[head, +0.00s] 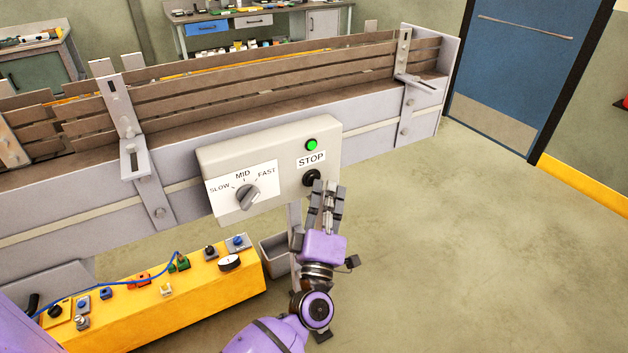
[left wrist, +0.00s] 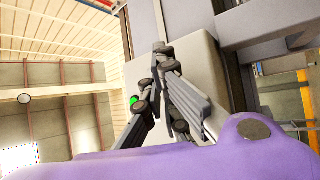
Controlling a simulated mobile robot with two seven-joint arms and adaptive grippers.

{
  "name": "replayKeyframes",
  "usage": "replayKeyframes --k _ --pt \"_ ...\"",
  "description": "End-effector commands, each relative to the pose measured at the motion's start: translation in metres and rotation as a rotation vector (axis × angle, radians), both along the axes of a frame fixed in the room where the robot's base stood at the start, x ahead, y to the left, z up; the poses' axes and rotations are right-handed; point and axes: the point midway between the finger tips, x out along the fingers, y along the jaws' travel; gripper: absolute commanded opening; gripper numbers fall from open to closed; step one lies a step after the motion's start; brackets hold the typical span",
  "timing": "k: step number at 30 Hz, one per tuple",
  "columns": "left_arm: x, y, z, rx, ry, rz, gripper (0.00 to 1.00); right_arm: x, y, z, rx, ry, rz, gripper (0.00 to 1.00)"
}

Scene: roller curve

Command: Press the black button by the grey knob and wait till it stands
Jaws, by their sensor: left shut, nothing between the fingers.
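A pale control box (head: 268,160) is fixed to the side of the conveyor. The black button (head: 311,177) is on its right part, under the STOP label (head: 311,160). The grey knob (head: 248,198) is left of it on a white SLOW–MID–FAST plate; its exact setting is hard to read. My left gripper (head: 327,185) is shut and empty, its fingertips just right of the black button and partly covering its edge. I cannot tell whether they touch it. In the left wrist view the shut fingers (left wrist: 161,50) are in front of the box (left wrist: 192,75).
A bright green round light or button (head: 312,145) sits above the STOP label. The slatted conveyor (head: 250,85) runs behind the box. A yellow panel (head: 170,300) with several switches and a blue cable is at lower left. The floor at right is clear before a blue door (head: 515,70).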

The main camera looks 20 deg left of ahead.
Motion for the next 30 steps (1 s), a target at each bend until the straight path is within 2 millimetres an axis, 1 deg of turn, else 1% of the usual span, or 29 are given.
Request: replayKeyframes --k 11,21,30 --pt "0.003 0.004 0.0 0.0 0.0 0.0 0.0 0.001 0.0 0.0 0.0 -0.002 0.001 0.4" --pt "0.003 0.004 0.0 0.0 0.0 0.001 0.0 -0.007 -0.001 -0.002 -0.002 0.012 -0.003 0.4" --pt "-0.005 -0.005 0.0 -0.003 0.0 0.001 0.0 -0.006 -0.002 0.001 -0.002 0.008 -0.003 0.4"
